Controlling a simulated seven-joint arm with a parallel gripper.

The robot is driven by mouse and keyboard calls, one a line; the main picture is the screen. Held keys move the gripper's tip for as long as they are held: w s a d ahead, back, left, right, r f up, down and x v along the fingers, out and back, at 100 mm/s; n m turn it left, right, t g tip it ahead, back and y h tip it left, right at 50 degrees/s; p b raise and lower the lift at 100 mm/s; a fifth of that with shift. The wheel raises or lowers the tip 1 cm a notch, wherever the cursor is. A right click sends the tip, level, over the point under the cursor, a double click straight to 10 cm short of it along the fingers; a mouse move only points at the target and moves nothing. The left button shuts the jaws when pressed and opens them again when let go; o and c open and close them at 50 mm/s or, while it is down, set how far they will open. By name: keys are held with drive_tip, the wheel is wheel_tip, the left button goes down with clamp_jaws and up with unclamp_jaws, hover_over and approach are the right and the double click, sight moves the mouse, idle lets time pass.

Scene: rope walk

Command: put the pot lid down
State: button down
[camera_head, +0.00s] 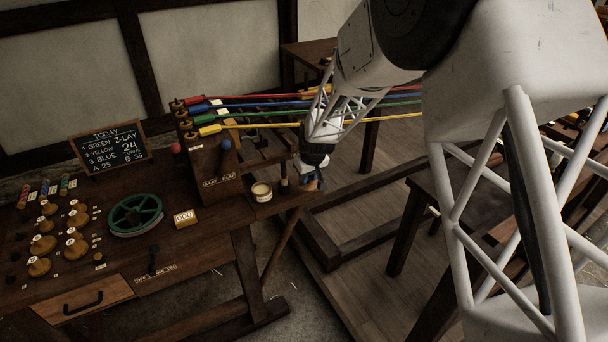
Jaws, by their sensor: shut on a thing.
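My gripper (312,176) hangs at the right end of the workbench, beside and to the right of the small pot. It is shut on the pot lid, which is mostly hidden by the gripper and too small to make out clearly. The round pot (261,192) stands on the small shelf (285,200) at the bench's right end. Its top is uncovered and shows pale contents. The gripper and the pot are apart.
The workbench (190,250) holds a green reel (135,214), several wooden knobs, a counter (185,218) and a chalkboard (110,147). A wooden box with a lever and blue ball (225,145) stands left of the pot. Coloured ropes (260,108) stretch behind the gripper.

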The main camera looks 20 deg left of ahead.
drive_tip(key=shift+w+a+f, duration=0.1)
drive_tip(key=shift+w+a, duration=0.35)
drive_tip(key=shift+w, duration=0.45)
drive_tip(key=shift+w+a+f, duration=0.1)
drive_tip(key=shift+w+a, duration=0.4)
drive_tip(key=shift+w, duration=0.35)
drive_tip(key=shift+w+a+f, duration=0.1)
drive_tip(key=shift+w+a, duration=0.35)
drive_tip(key=shift+w, duration=0.45)
drive_tip(key=shift+f, duration=1.7)
drive_tip(key=shift+f, duration=0.2)
drive_tip(key=c, duration=0.9)
unclamp_jaws()
drive_tip(key=shift+c, duration=0.2)
drive_tip(key=shift+r, duration=0.2)
drive_tip(key=v, duration=1.1)
drive_tip(key=shift+s+d+r, duration=0.1)
drive_tip(key=shift+r, duration=0.35)
